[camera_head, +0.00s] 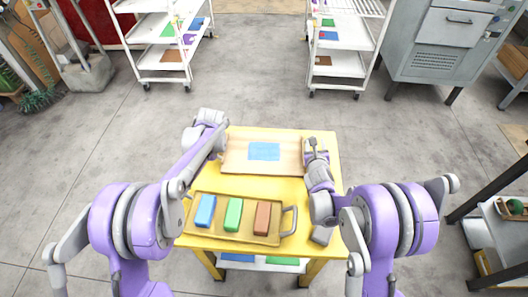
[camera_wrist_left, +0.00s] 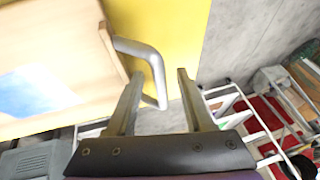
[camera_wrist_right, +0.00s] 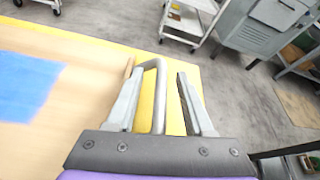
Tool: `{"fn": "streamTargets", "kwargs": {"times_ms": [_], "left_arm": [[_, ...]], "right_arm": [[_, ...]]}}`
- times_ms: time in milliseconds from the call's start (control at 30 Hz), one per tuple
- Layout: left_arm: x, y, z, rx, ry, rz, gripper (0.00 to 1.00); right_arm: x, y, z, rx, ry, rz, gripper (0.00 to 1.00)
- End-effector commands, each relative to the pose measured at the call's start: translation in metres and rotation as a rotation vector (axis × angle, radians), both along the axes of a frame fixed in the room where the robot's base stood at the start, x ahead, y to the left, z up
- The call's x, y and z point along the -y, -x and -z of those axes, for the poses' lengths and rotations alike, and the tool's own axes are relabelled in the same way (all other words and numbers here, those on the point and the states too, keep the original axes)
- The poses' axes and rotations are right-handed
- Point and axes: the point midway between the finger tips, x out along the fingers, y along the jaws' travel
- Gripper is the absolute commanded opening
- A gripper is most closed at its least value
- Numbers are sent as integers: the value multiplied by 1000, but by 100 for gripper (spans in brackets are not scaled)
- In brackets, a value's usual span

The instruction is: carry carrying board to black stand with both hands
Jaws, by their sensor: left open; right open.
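The carrying board (camera_head: 236,163) is a flat light-wood board with a blue patch, lying at the far side of the yellow table. It also shows in the left wrist view (camera_wrist_left: 55,30) and the right wrist view (camera_wrist_right: 85,85). My left gripper (camera_wrist_left: 156,80) is open at one end, with the board's grey handle (camera_wrist_left: 153,65) reaching between its fingers. My right gripper (camera_wrist_right: 155,78) is open at the other end, with that handle (camera_wrist_right: 161,85) between its fingers. A black-framed stand (camera_head: 488,184) is partly visible at the right edge.
A tray (camera_head: 207,232) with blue, green and brown blocks lies on the yellow table (camera_head: 285,190), nearer me. A grey object (camera_head: 321,235) lies beside it. White shelf carts (camera_head: 160,60) and a grey cabinet (camera_head: 445,45) stand behind. Open floor (camera_head: 410,130) lies right of the table.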

Motion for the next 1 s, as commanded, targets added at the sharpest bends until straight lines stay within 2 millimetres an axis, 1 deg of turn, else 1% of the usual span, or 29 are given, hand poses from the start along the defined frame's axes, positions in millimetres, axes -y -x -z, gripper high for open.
{"fn": "streamTargets", "kwargs": {"times_ms": [267, 300, 367, 400, 567, 600, 1000], "left_arm": [[0, -1, 1, 0, 0, 0, 52], [0, -1, 1, 0, 0, 0, 48], [0, -1, 1, 0, 0, 0, 38], [0, 0, 1, 0, 0, 0, 30], [0, 0, 1, 0, 0, 0, 2], [0, 0, 1, 0, 0, 0, 0], [0, 0, 1, 0, 0, 0, 0]], "right_arm": [[0, -1, 0, 0, 0, 0, 52], [0, -1, 0, 0, 0, 0, 49], [0, -1, 0, 0, 0, 0, 38], [0, -1, 0, 0, 0, 0, 31], [0, -1, 0, 0, 0, 0, 2], [0, -1, 0, 0, 0, 0, 0], [0, -1, 0, 0, 0, 0, 0]]}}
